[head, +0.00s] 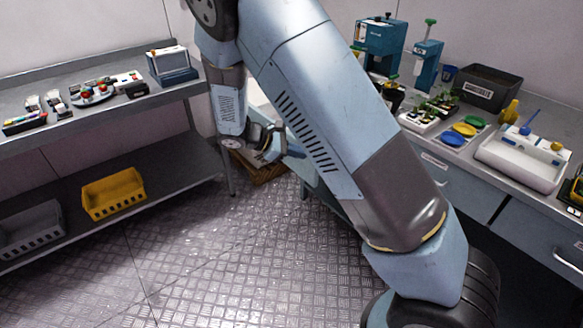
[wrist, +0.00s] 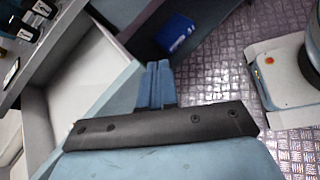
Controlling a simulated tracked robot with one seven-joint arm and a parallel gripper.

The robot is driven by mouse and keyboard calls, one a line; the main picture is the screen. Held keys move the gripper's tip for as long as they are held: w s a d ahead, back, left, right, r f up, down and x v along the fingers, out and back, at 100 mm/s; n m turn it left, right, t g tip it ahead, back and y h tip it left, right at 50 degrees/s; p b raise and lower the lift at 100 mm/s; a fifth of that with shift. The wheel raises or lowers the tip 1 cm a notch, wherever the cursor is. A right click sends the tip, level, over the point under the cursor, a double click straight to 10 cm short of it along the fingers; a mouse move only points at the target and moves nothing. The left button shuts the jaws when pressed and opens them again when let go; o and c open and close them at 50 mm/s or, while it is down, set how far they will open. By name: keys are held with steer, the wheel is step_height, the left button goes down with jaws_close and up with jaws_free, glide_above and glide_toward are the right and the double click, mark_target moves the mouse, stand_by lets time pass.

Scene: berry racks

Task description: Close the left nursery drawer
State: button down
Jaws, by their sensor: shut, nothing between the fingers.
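The left nursery drawer (wrist: 75,75) stands open in the wrist view, with a pale, empty-looking interior and a blue-grey wall running diagonally beside my fingers. In the head view my arm hides most of that area, and only a pale part shows behind the arm. My gripper (wrist: 158,85) is shut and empty, its blue fingers together close to the drawer's outer edge. Whether they touch it I cannot tell. In the head view my gripper (head: 275,150) hangs left of the right-hand bench, above a brown crate (head: 258,172).
The right-hand bench (head: 480,150) carries plants, coloured dishes and a white tray (head: 522,162). The left rack (head: 140,115) holds small items above and a yellow basket (head: 113,192) below. A blue box (wrist: 175,33) lies beyond my fingers. The metal floor between is clear.

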mark_target(302, 163)
steer(key=w+a+f+n+t+h, duration=0.1)
steer(key=a+f+n+t+h, duration=0.2)
steer(key=a+f+n+t, duration=0.75)
steer(key=w+d+f, duration=0.1)
steer(key=w+d, duration=0.1)
steer(key=d, duration=0.1)
steer(key=w+d+m+g, duration=0.1)
steer(key=w+d, duration=0.2)
steer(key=d, duration=0.1)
steer(key=w+d+f+m+g, duration=0.1)
steer(key=w+d, duration=0.2)
steer(key=shift+d+f, duration=0.25)
steer(key=shift+f, duration=0.05)
